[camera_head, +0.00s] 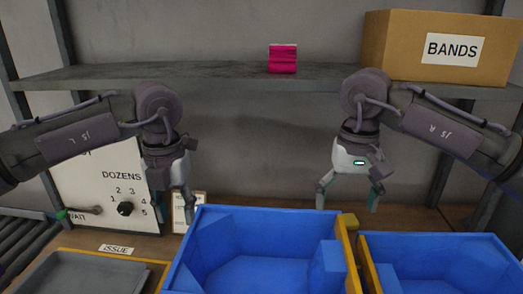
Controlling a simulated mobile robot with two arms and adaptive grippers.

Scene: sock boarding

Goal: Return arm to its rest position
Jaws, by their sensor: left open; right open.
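My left gripper (176,200) hangs fingers-down in front of the white dial panel, left of the middle blue bin. It is empty, and one finger shows more clearly than the other. My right gripper (347,196) hangs open and empty above the back right side of the middle blue bin, its fingers spread apart. Both arms come in from the sides at about the same height, below the shelf. Neither gripper visibly touches anything.
A middle blue bin (203,258) and a right blue bin (470,262) stand in front. A grey tray (80,275) lies front left, near the dial panel (95,182). A shelf (200,75) at the back bears a pink item (283,59) and a BANDS box (397,45).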

